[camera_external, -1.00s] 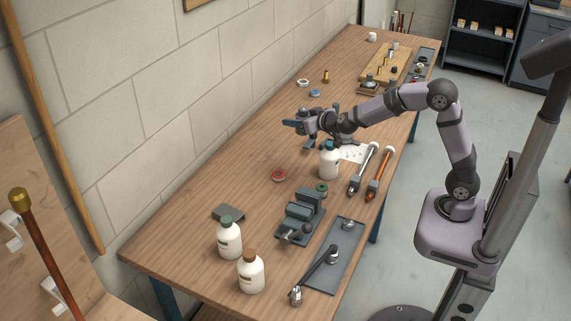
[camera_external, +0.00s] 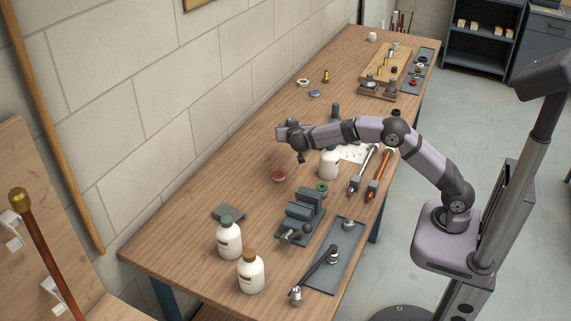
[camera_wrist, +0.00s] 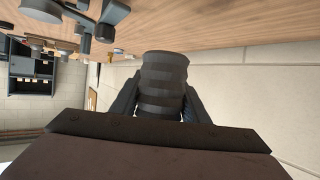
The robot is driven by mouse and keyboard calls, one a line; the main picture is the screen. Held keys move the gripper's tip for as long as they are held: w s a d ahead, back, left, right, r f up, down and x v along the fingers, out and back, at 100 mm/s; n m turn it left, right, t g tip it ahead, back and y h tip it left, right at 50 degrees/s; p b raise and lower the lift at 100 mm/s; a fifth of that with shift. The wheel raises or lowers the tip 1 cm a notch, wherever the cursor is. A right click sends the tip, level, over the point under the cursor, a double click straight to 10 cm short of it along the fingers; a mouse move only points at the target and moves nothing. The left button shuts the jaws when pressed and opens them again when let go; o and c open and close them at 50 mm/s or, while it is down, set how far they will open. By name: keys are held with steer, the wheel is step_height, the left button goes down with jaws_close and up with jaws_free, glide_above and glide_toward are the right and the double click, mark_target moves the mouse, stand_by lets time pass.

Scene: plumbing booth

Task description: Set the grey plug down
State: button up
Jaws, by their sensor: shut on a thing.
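The grey plug (camera_wrist: 164,84) shows in the wrist view as a dark, ribbed cylinder. My gripper (camera_wrist: 160,100) is shut on it, with a dark finger on either side. The wooden bench (camera_wrist: 190,22) fills the top of that view, so the camera looks at it upside down. I cannot tell whether the plug touches the bench. In the external view my wrist is over the middle of the bench (camera_external: 240,180), and the plug cannot be made out there.
A white bottle (camera_external: 328,164) stands beneath my forearm. A red-rimmed ring (camera_external: 279,176) lies nearby, and a vice (camera_external: 300,217) stands nearer the camera. Two wrenches, one red-handled (camera_external: 380,173), lie to the right. The bench to the left of my wrist is clear.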

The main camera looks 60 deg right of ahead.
glide_above(289, 157)
steer(key=shift+w+d+f, duration=0.1)
steer(key=shift+d+f, duration=0.05)
steer(key=shift+f, duration=2.85)
steer(key=shift+f, duration=0.1)
steer(key=shift+f, duration=1.75)
steer(key=shift+f, duration=0.15)
steer(key=o, duration=1.4)
steer(key=shift+f, duration=0.1)
steer(key=shift+o, duration=0.2)
steer(key=shift+r, duration=0.2)
steer(key=shift+b+v, duration=0.45)
steer(key=shift+v, duration=3.35)
